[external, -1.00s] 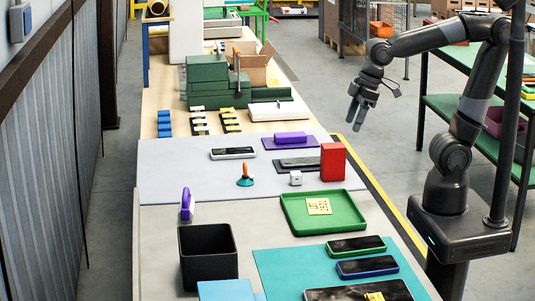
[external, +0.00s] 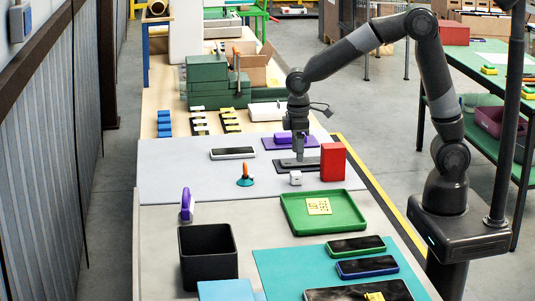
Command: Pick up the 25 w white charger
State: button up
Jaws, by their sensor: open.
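The white charger (external: 295,178) is a small white cube on the grey mat (external: 190,182), just in front of a dark flat device (external: 284,165) and left of an upright red box (external: 333,162). My gripper (external: 299,157) is over the table, pointing straight down.
The red box stands close on the right. A purple block (external: 291,138) lies behind, and a green tray (external: 290,215) lies in front. An orange-and-teal object (external: 245,176) and a white phone (external: 233,153) are to the left. Bare mat lies around the charger's left side.

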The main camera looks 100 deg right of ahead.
aim_at(296, 172)
notch_tip(296, 172, down, 4)
jog(key=shift+r, duration=0.25)
jog(key=shift+w+d+f, duration=0.1)
jog(key=shift+d+f, duration=0.1)
jog(key=shift+f, duration=1.15)
jog(key=shift+d+f, duration=0.15)
jog(key=shift+f, duration=1.2)
jog(key=shift+c, duration=0.3)
jog(key=c, duration=1)
